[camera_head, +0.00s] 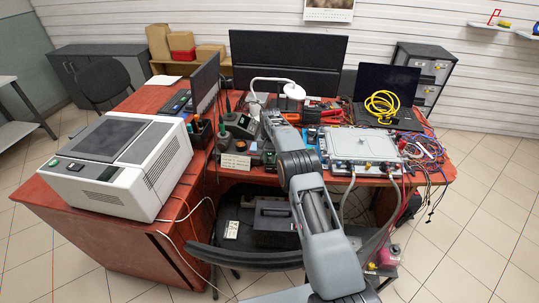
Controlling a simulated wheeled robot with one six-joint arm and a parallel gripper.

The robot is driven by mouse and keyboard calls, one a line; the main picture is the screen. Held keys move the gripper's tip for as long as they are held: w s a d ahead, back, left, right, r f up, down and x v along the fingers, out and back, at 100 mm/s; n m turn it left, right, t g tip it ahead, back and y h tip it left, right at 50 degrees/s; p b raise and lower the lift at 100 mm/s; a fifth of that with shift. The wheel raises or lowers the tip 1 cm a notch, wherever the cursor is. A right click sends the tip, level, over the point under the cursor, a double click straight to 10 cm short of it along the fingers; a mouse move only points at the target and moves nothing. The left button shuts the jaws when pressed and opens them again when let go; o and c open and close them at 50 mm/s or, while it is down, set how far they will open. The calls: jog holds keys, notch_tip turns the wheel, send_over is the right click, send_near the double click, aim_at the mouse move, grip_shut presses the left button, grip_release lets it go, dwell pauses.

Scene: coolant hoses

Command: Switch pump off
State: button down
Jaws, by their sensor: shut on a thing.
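My arm reaches up from the bottom over a dark curved rail to the red workbench, where its far end lies among tools left of the silver box. My gripper is at that far end; its fingers cannot be made out, nor anything between them. A silver box (362,147) with fittings on its front lies on the bench, right of my arm. Grey hoses (348,195) run down from its front. A small pink-and-dark unit (388,256) low by the floor may be the pump. Its switch is too small to make out.
A large white machine (116,160) fills the bench's left wing. A white lamp (290,90), a monitor (287,62) and a laptop with a yellow coil (382,105) stand behind. Tangled cables (428,155) hang over the right edge. Tiled floor at right is clear.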

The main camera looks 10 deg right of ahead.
jog(key=shift+w+r+g, duration=0.1)
jog(key=shift+r+g, duration=0.05)
jog(key=shift+g, duration=0.15)
dwell(0.4)
jog(key=c, duration=1.2)
grip_release()
jog(key=shift+c, duration=0.2)
